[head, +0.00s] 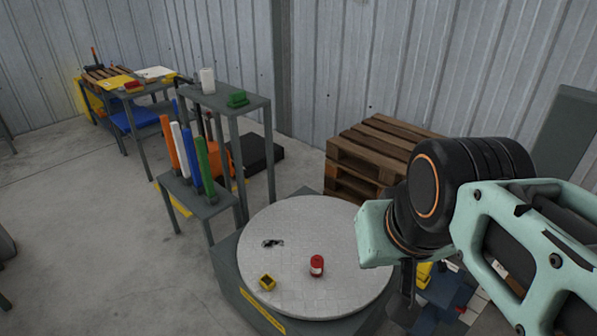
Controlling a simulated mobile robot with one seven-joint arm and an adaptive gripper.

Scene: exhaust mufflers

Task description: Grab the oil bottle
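A small red bottle or can (317,266) with a pale label stands upright on the round grey turntable (325,220). A white cylindrical bottle (207,80) stands upright on a tall grey stand at the back left. I cannot tell for sure which one is the oil bottle. My arm comes in from the right. A dark part that looks like my gripper (408,282) hangs below the wrist, beyond the turntable's right edge, apart from both bottles. Its fingers are too hidden and dark to tell if they are open or shut.
A yellow block (267,282) and a small black item (271,243) lie on the turntable. A green block (237,99) sits beside the white bottle. Coloured upright bars (187,155) stand on a lower grey stand at left. Wooden pallets (375,150) are stacked behind the turntable.

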